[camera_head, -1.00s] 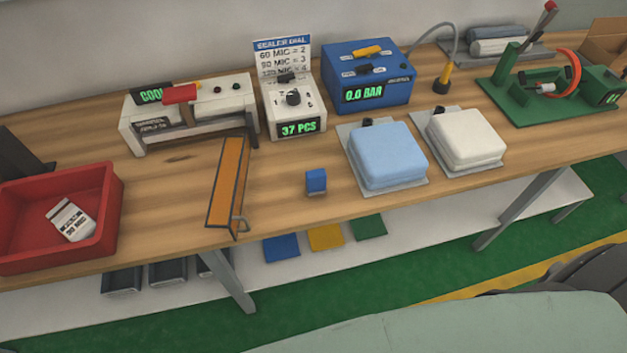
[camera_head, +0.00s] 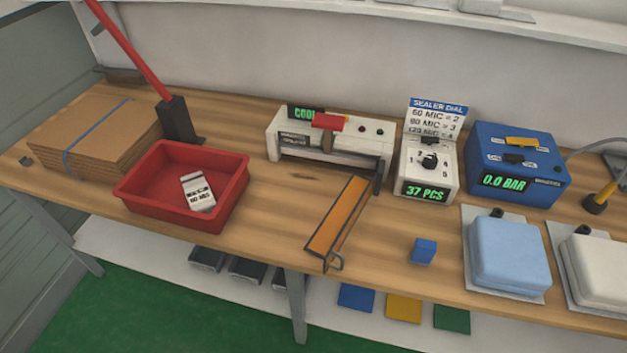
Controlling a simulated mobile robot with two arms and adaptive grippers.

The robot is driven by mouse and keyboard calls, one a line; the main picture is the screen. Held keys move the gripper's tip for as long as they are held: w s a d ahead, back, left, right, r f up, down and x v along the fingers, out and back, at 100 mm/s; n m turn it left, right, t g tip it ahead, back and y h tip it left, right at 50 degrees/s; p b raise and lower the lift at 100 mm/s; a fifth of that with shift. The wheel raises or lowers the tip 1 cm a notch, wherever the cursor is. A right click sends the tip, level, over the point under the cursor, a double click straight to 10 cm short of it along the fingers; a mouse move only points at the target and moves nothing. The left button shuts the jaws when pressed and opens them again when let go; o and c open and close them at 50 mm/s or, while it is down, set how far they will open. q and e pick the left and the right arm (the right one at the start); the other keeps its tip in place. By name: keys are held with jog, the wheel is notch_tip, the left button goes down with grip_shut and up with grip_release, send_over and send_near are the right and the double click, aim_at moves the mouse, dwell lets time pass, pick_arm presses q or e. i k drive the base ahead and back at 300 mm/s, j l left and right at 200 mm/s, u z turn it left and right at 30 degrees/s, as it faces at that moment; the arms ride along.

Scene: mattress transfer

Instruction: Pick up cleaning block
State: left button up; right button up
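A small blue block (camera_head: 423,251), which looks like the cleaning block, sits on the wooden workbench (camera_head: 390,275) near its front edge. It lies between the orange tray-like piece (camera_head: 338,217) on its left and the light blue folded mattress (camera_head: 510,255) on its right. Neither of my grippers shows in the head view.
A red bin (camera_head: 130,192) holding a white labelled packet (camera_head: 198,191) stands on the left, beside stacked cardboard (camera_head: 95,135). A sealer (camera_head: 280,135), a dial box (camera_head: 427,168) and a blue pump box (camera_head: 515,160) line the back. Bench around the block is clear.

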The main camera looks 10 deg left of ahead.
aim_at(422, 252)
jog(key=k+j+z, duration=0.1)
jog(key=j, duration=0.3)
jog(key=k+j+z, duration=0.1)
jog(key=j, duration=0.3)
jog(key=k+j+z, duration=0.1)
jog(key=j, duration=0.3)
